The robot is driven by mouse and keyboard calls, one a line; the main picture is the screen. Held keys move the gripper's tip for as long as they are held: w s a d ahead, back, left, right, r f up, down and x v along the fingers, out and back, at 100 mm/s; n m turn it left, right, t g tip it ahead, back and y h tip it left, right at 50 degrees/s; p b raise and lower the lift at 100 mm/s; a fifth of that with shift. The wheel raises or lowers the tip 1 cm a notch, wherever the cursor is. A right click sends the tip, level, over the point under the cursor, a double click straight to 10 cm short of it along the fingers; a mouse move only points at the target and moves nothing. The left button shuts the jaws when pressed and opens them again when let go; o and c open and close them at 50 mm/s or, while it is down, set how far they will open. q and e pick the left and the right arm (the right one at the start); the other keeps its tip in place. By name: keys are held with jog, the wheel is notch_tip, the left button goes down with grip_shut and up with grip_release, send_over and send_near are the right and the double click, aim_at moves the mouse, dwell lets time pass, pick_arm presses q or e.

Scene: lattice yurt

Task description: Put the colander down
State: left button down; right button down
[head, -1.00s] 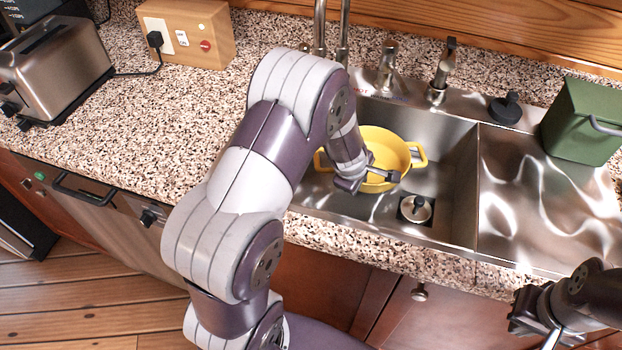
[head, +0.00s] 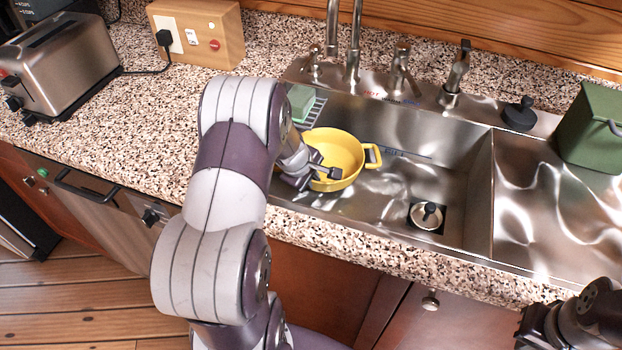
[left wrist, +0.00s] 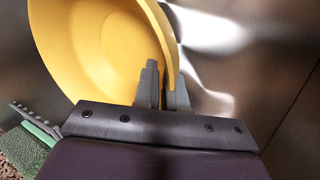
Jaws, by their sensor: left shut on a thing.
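The yellow colander (head: 345,152) is at the left end of the steel sink, with a loop handle showing on its right side. Its height above the sink floor is hard to tell. My left gripper (head: 322,174) is shut on the colander's near rim. In the left wrist view the two fingers (left wrist: 164,88) pinch the wall of the yellow colander (left wrist: 100,45), one finger inside and one outside. My right gripper (head: 535,330) is at the lower right, partly cut off by the frame, and its fingertips do not show clearly.
The sink basin (head: 450,165) is clear to the right, with a drain plug (head: 427,214) on its floor. A green sponge (head: 300,103) sits on a rack at the left. Taps (head: 400,72) stand behind. A green bin (head: 592,130) is on the drainboard.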

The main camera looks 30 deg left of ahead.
pick_arm(q)
jog(key=shift+f, duration=0.1)
jog(key=c, duration=1.2)
grip_release()
jog(key=shift+r, duration=0.4)
jog(key=p+v, duration=0.2)
jog(key=v, duration=0.9)
jog(key=shift+s+r+p, duration=0.15)
jog(key=shift+s+p, duration=0.15)
jog(key=shift+p, duration=0.1)
